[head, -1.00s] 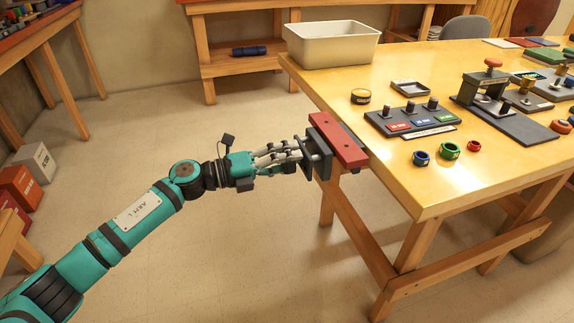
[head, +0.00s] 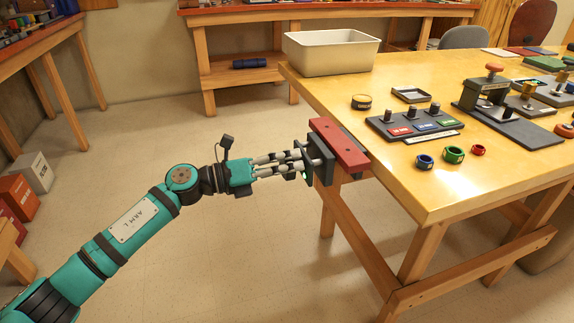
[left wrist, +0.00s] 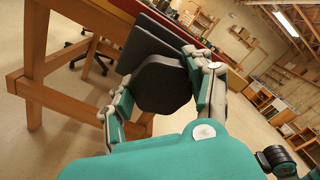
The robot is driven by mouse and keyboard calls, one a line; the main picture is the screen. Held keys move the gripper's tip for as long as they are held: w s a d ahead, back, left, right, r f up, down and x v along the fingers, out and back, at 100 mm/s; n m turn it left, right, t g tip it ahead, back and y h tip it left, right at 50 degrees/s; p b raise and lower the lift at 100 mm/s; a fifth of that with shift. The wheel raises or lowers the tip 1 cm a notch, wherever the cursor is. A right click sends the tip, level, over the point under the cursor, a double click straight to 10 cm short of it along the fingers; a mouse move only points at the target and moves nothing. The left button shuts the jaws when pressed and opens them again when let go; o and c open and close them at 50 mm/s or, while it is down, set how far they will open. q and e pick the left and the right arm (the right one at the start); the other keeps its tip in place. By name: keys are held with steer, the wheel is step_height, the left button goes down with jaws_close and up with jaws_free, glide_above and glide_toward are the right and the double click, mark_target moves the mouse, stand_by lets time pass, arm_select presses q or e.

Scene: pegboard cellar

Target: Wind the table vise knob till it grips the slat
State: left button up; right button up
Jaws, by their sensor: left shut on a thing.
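The table vise is at the left edge of the yellow table. Its red bar (head: 340,146) lies along the edge, with a dark jaw plate (head: 320,161) on its outer side. I cannot make out a separate slat between them. My left gripper (head: 300,161) reaches in from the left, at the outer side of the plate. In the left wrist view, the dark faceted knob (left wrist: 163,84) sits between the fingers of my left gripper (left wrist: 160,100), which is shut on it. The plate (left wrist: 146,45) stands behind the knob. My right gripper is not in view.
The yellow table (head: 400,190) holds a cream bin (head: 330,53), a peg block (head: 415,122), several coloured rings and a dark stand (head: 500,110). Wooden legs stand below the vise. The floor (head: 220,260) around my left arm is clear.

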arm_select(q)
steer(key=shift+f, duration=0.15)
steer(key=o, duration=1.2)
steer(key=shift+a, duration=0.15)
steer(key=v, duration=1.1)
steer(key=shift+s+a, duration=0.2)
steer(key=shift+a, duration=0.15)
